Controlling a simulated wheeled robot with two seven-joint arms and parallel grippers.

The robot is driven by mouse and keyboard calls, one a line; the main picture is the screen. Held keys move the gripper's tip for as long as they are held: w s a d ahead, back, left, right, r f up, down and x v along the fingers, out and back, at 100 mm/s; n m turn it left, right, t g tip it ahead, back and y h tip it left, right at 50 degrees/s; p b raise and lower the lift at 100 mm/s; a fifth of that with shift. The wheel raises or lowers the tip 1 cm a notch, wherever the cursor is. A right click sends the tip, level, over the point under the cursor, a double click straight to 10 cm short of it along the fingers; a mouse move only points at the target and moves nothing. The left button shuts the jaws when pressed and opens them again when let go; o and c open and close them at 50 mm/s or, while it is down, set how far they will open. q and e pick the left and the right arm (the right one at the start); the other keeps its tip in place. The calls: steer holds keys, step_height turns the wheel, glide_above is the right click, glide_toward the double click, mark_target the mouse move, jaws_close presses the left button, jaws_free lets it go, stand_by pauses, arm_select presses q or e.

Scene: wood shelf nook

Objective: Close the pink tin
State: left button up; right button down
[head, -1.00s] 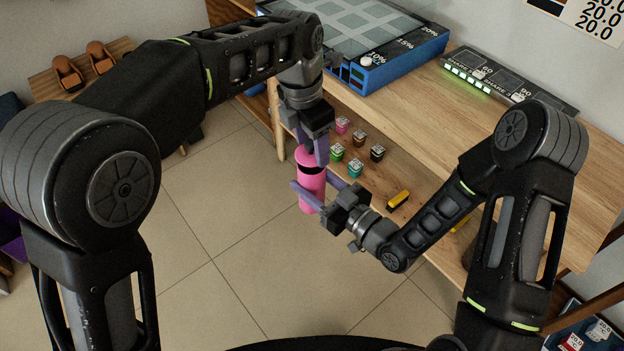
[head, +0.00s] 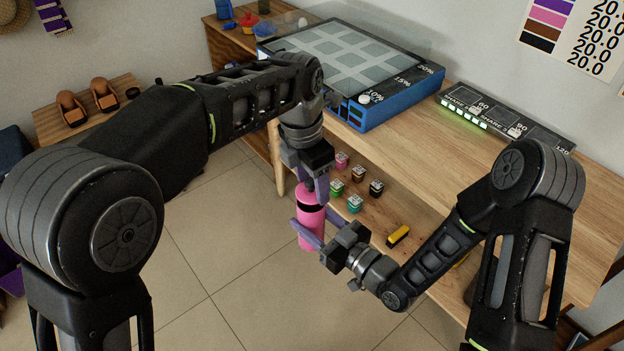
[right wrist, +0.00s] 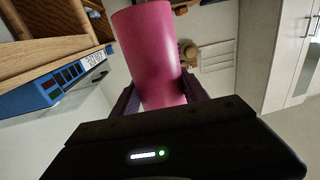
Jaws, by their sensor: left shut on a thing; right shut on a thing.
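The pink tin (head: 313,221) is upright in the head view, in front of the low shelf. My right gripper (head: 316,229) is shut on its body, one purple finger on each side. The pink body also fills the middle of the right wrist view (right wrist: 152,55) between the fingers. My left gripper (head: 312,188) points down from above and is shut on the pink lid (head: 305,194). The lid is right over the tin's mouth, with a dark gap showing between them. I cannot tell whether the lid touches the rim.
Several small coloured pots, one of them teal (head: 355,204), and a yellow item (head: 397,236) are on the lower shelf behind. A blue-framed panel (head: 385,97) and a dark lit device (head: 500,115) are on the wooden top (head: 440,150). The tiled floor at left is clear.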

arm_select(q)
steer(key=shift+f, duration=0.8)
steer(key=shift+f, duration=0.6)
stand_by(0.4)
steer(key=o, duration=1.4)
steer(key=r, duration=0.4)
steer(key=a+r, duration=0.1)
steer(key=r, duration=0.6)
steer(key=shift+s+a+r, duration=0.15)
steer(key=shift+s+r, duration=0.2)
steer(key=shift+r, duration=0.05)
